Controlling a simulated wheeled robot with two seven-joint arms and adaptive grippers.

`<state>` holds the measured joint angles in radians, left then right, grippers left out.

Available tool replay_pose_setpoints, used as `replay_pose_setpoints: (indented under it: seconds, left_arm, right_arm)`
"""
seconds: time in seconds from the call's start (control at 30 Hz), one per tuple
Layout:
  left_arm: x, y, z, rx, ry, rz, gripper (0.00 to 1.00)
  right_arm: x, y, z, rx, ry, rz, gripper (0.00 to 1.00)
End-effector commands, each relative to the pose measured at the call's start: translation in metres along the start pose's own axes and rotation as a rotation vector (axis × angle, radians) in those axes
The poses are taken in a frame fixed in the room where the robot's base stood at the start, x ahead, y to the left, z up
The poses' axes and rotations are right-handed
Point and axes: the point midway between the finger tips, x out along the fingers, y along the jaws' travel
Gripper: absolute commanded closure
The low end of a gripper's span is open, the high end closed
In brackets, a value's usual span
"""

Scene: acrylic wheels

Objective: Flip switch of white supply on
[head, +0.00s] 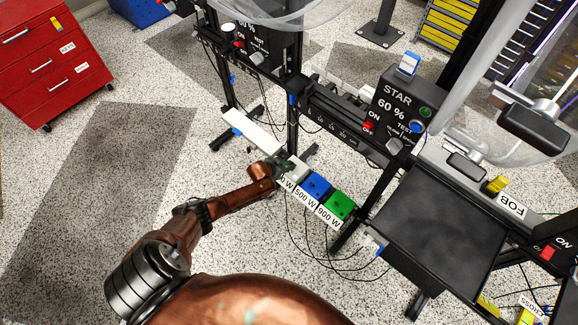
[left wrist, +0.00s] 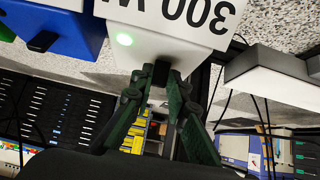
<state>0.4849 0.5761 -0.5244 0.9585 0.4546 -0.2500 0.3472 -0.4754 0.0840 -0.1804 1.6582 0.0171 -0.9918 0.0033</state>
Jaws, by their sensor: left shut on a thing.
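The white supply (head: 299,170) is a small white box with a partly hidden wattage label, beside the blue one on the rail. My left gripper (head: 278,166) reaches the supply's near side. In the left wrist view its dark green fingers (left wrist: 162,80) converge on a small dark part at the supply's edge, which looks like the switch. The fingertips mostly hide it, so its position is unclear. My right gripper is not in view.
A blue 500 W supply (head: 315,186) and a green 900 W supply (head: 338,206) sit to the right. A long white bar (head: 252,131) lies to the left. Thin black cables hang below.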

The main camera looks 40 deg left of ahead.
Motion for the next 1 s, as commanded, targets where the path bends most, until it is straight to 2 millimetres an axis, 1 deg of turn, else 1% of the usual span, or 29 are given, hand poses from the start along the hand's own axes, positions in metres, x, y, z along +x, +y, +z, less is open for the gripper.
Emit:
replay_pose_setpoints:
  seconds: [0.3, 0.33, 0.57, 0.87, 1.0]
  left_arm:
    - [0.0002, -0.0008, 0.0022, 0.000, -0.005, -0.002, 1.00]
    - [0.0002, -0.0008, 0.0022, 0.000, -0.005, -0.002, 0.84]
    - [0.0002, -0.0003, 0.0010, 0.000, -0.003, -0.001, 0.68]
    - [-0.0005, 0.0001, 0.0004, 0.000, -0.001, 0.000, 0.68]
    - [-0.0072, 0.0003, 0.0017, -0.001, -0.001, 0.002, 0.68]
  right_arm:
    - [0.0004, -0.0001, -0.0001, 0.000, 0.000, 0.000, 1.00]
    - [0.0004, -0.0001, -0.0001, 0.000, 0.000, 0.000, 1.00]
    - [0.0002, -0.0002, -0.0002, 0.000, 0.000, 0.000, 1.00]
    - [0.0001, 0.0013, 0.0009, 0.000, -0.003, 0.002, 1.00]
    - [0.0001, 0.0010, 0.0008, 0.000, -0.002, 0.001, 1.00]
